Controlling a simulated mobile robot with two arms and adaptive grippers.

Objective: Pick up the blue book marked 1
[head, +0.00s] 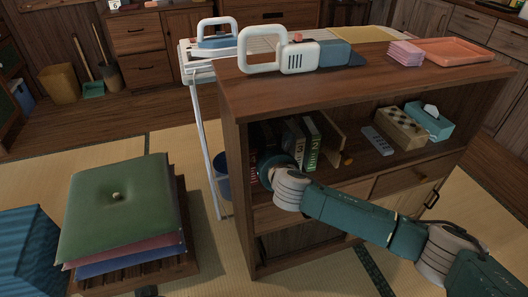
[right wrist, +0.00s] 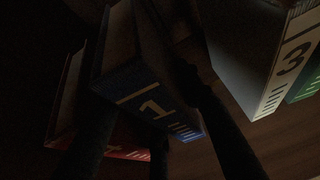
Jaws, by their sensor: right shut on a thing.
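The blue book marked 1 (right wrist: 150,100) is in the right wrist view, its lettered spine facing the camera, tilted in the picture. My right gripper (right wrist: 152,108) is shut on it, with a dark finger at each side. In the head view my right arm reaches into the upper open shelf of the wooden cabinet (head: 232,150). Its wrist hides the gripper there, and I cannot make out the blue book in that view.
A red book (right wrist: 125,151) is close to the left; a pale book marked 3 (right wrist: 280,70) and a green book (right wrist: 306,86) stand right, across a gap. Stacked cushions (head: 115,205) stand left.

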